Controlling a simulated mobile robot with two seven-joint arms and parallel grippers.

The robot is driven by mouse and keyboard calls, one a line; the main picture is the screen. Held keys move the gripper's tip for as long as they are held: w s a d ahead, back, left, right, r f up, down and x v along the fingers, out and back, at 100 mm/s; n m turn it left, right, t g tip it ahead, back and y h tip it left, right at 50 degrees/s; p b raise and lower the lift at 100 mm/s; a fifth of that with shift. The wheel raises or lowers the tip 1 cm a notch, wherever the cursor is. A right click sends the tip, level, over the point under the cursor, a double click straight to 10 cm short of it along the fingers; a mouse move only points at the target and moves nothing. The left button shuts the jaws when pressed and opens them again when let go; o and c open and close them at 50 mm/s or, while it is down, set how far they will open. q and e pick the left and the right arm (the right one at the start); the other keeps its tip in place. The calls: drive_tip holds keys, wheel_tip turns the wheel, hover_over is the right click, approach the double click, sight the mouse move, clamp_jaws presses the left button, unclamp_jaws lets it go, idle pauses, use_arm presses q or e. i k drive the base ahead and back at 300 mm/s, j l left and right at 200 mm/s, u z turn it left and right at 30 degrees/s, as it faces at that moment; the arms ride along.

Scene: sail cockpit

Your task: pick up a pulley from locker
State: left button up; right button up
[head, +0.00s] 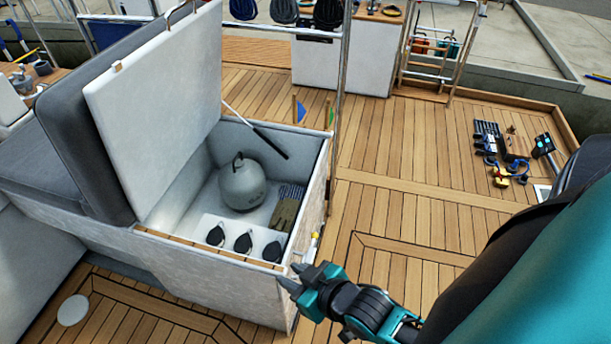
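The locker (306,199) is a pale box with its lid (155,110) raised. Three small dark pulleys (243,243) stand in a row on a white ledge inside, near the front wall. The left one (215,236) and the right one (272,252) flank the middle one. My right gripper (291,276) is outside the locker, by its front right corner and close to the rim. Its two fingers are apart with nothing between them. My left gripper is out of view.
A grey round buoy (243,186), tan gloves (285,213) and a black-gripped rod (270,143) are in the locker. A metal post (341,75) rises behind its right side. Assorted tools (502,172) lie on the deck at right. Open teak deck (400,160) lies between.

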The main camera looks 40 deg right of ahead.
sight(272, 253)
drive_tip(key=k+z, duration=0.1)
drive_tip(key=z, duration=0.6)
drive_tip(key=i+l+u, duration=0.15)
drive_tip(key=u, duration=0.35)
drive_tip(key=i+l+u, duration=0.25)
drive_tip(key=u, duration=0.2)
